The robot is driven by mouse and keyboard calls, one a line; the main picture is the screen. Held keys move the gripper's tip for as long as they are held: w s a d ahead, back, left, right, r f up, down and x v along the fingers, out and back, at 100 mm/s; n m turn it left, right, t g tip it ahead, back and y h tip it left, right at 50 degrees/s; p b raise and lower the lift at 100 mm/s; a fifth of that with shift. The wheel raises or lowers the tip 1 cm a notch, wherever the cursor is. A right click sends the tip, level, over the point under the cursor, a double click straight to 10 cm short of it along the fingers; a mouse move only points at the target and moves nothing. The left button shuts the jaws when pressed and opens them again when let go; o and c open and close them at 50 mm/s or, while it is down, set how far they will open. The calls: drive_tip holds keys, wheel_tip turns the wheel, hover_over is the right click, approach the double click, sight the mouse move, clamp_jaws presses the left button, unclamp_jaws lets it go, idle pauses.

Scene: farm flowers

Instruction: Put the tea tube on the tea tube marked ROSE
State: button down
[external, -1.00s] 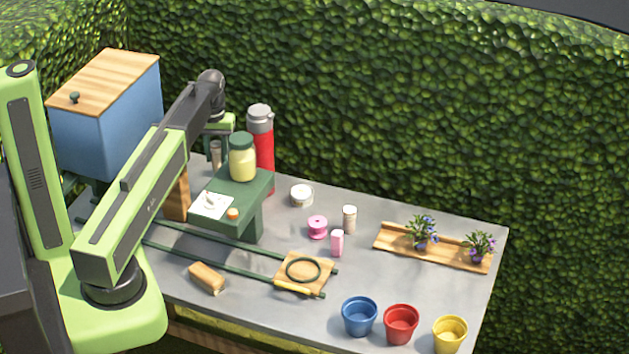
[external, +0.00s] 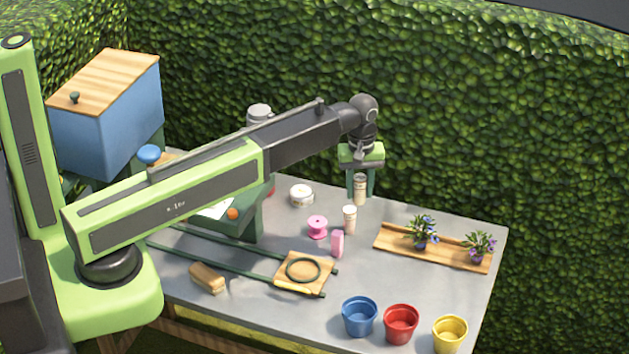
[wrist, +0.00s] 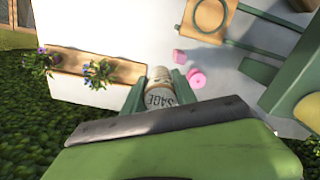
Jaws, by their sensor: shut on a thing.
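My gripper (external: 361,194) is shut on a pale tea tube (external: 361,185) and holds it upright above the table's back part. In the wrist view this held tube (wrist: 159,99) reads SAGE and sits between the two green fingers. In the wrist view a pale round end (wrist: 160,74) shows just beyond the held tube; the two overlap there.
A pink spool (external: 317,226) and a pink block (external: 337,243) stand left of the standing tube. A white tin (external: 301,195) is behind them. A wooden tray (external: 450,255) with two flower plants lies to the right. Blue, red and yellow pots stand along the front.

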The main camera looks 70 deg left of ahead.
drive_tip(key=shift+w+d, duration=0.15)
drive_tip(key=shift+d, duration=0.45)
drive_tip(key=b, duration=0.7)
hover_over(350, 210)
wheel_tip(350, 210, down, 7)
drive_tip(key=shift+d+f, duration=0.1)
drive_tip(key=shift+a, duration=0.25)
wheel_tip(350, 210, down, 4)
drive_tip(key=b, duration=0.4)
drive_tip(key=shift+f, duration=0.1)
drive_tip(key=shift+r, duration=0.25)
drive_tip(key=shift+d+f, duration=0.1)
drive_tip(key=shift+f, duration=0.1)
drive_tip(key=c, duration=1)
unclamp_jaws()
